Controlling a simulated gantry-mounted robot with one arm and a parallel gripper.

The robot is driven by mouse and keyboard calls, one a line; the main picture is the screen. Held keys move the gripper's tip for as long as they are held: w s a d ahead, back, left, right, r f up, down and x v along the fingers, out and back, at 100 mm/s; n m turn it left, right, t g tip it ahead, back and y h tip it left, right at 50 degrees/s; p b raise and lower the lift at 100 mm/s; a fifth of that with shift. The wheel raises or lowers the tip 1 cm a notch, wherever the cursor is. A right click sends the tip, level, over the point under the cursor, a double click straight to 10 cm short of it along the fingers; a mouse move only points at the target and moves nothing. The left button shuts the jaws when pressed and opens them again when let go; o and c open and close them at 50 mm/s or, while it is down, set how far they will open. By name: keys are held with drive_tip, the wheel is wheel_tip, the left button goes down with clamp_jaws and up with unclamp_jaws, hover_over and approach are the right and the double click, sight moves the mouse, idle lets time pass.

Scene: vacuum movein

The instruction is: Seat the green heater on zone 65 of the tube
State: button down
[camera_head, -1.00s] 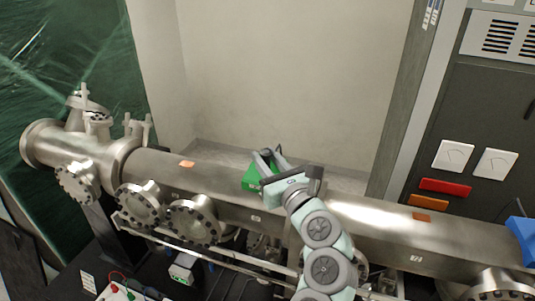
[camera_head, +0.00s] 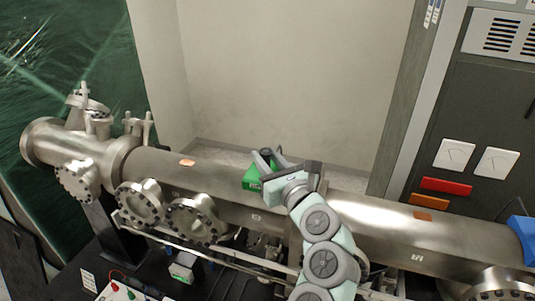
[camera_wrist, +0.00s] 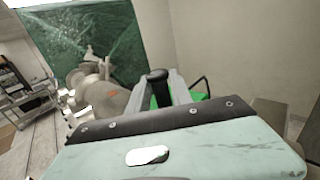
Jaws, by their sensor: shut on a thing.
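The green heater (camera_head: 251,178) is at the upper side of the long metal tube (camera_head: 375,225), near its middle. My gripper (camera_head: 266,158) is shut on the heater, by a dark handle on it. In the wrist view, the black handle (camera_wrist: 158,88) stands between my fingers, and a bit of the green heater (camera_wrist: 198,97) shows behind them. The heater's underside is hidden, so I cannot tell whether it touches the tube. A small label (camera_head: 256,217) sits on the tube below the heater, too small to read.
Orange patches mark the tube at left (camera_head: 187,163) and right (camera_head: 423,216). Flanged ports (camera_head: 196,220) stick out at the tube's front left. A blue thing (camera_head: 522,237) sits at the tube's far right. A wall stands behind, a dark cabinet (camera_head: 490,110) at right.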

drive_tip(key=shift+a+f+g, duration=0.3)
drive_tip(key=shift+a+f, duration=0.15)
drive_tip(key=shift+f, duration=0.15)
drive_tip(key=shift+s+r, duration=0.15)
drive_tip(key=shift+r, duration=0.2)
drive_tip(key=shift+s+d+r, duration=0.1)
drive_tip(key=shift+d+r, duration=0.2)
drive_tip(key=shift+r, duration=0.15)
